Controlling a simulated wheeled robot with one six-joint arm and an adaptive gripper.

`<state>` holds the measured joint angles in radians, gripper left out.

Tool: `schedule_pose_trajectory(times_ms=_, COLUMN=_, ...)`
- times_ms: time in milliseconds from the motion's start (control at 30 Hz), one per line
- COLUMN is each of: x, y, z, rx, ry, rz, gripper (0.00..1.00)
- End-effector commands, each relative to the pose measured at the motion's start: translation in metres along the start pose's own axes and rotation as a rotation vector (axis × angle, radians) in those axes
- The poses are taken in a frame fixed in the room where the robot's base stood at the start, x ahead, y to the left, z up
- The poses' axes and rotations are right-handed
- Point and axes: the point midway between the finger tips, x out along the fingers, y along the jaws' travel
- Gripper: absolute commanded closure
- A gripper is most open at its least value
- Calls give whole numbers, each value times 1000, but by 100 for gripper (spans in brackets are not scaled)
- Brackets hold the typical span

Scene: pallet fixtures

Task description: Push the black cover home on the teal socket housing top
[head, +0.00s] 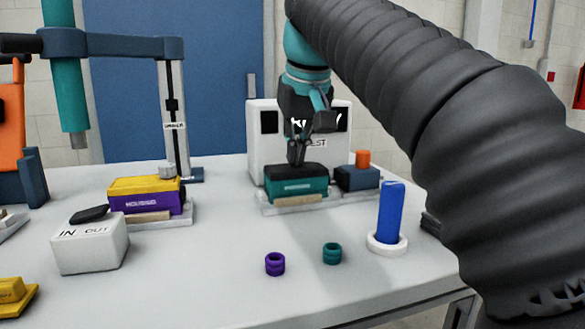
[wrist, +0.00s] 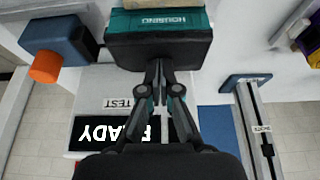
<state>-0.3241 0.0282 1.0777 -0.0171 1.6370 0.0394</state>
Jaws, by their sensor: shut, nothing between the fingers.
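The teal socket housing (head: 297,187) stands on a pale fixture plate in the middle of the table in the head view. The black cover (head: 310,170) lies on its top. In the wrist view the black cover (wrist: 158,50) shows at the top middle, with the teal housing (wrist: 170,21) beyond it. My gripper (head: 296,160) points down over the cover and is shut with nothing held. In the wrist view its fingertips (wrist: 159,64) meet at the cover's near edge, at or just above its surface. I cannot tell whether they touch or how fully the cover is seated.
A dark blue block with an orange knob (head: 362,159) stands right of the housing. A white READY/TEST box (head: 263,150) stands behind. A purple housing with a yellow cover (head: 145,192) is left. Purple (head: 275,265) and teal (head: 332,254) rings and a blue cylinder (head: 391,212) are in front.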

Motion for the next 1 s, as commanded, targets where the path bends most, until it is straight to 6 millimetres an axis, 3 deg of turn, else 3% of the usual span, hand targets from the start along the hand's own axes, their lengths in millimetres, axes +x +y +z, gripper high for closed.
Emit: schedule_pose_trajectory(times_ms=1000, x=-61, y=0, z=-26, rx=0, ry=2, rz=0, gripper=100)
